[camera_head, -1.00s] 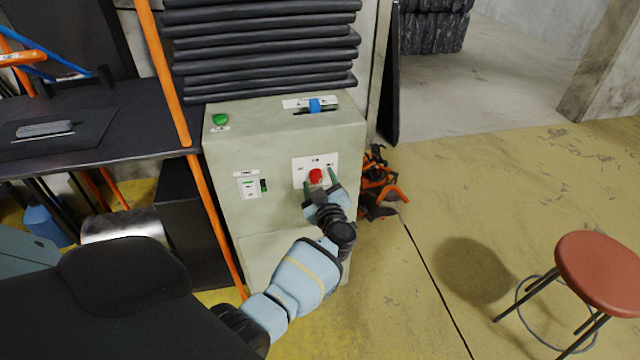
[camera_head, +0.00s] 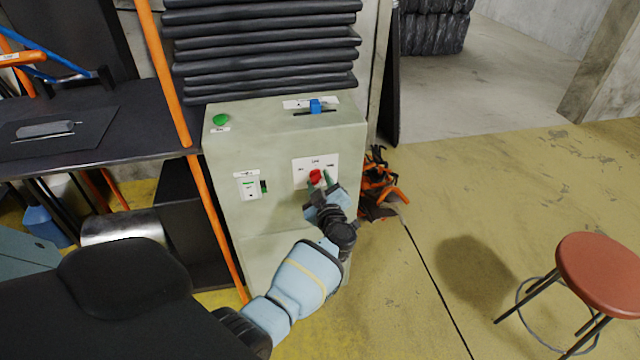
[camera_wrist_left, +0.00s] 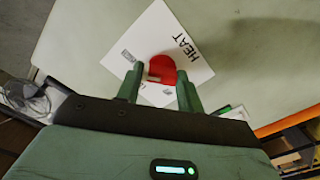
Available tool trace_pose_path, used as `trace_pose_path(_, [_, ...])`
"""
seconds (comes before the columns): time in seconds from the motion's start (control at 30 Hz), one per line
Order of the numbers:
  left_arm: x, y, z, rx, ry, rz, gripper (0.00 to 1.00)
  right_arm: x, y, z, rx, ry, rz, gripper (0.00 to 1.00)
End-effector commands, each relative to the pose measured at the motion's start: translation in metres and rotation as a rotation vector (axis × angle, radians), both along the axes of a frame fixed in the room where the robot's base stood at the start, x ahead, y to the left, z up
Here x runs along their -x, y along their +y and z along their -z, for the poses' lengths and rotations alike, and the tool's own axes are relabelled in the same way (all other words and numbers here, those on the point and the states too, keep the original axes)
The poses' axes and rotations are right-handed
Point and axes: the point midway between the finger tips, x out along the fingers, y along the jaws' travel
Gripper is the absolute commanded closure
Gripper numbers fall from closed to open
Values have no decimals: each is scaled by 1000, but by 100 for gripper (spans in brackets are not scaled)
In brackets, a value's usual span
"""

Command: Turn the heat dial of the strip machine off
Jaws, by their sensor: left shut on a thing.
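The strip machine (camera_head: 230,150) is a pale green-grey cabinet in the middle of the head view. Its red heat dial (camera_head: 315,175) sits on a white label plate (camera_head: 301,163) on the front face. In the left wrist view the dial (camera_wrist_left: 163,68) is round and red with a pale mark, on a plate lettered HEAT. My left gripper (camera_head: 319,179) is at the dial, its green fingers on either side of it. In the left wrist view the gripper (camera_wrist_left: 158,74) is shut on the dial. The dial's exact setting is too small to tell. My right gripper is out of view.
A green button (camera_head: 220,119) and a blue slider (camera_head: 315,106) are on the machine's top. A small switch plate (camera_head: 248,187) is left of the dial. Black folded sheets (camera_head: 260,50) are stacked behind. A red stool (camera_head: 602,270) stands right on open yellow floor.

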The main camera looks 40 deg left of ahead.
Motion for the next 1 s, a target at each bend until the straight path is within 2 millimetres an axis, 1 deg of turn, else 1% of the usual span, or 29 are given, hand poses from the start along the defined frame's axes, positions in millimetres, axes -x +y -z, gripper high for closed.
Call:
trace_pose_path(0.43, [1,-1,2,253,-292,-1,86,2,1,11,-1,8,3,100])
trace_pose_path(1.0, [2,0,2,604,-704,-2,86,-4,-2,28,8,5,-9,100])
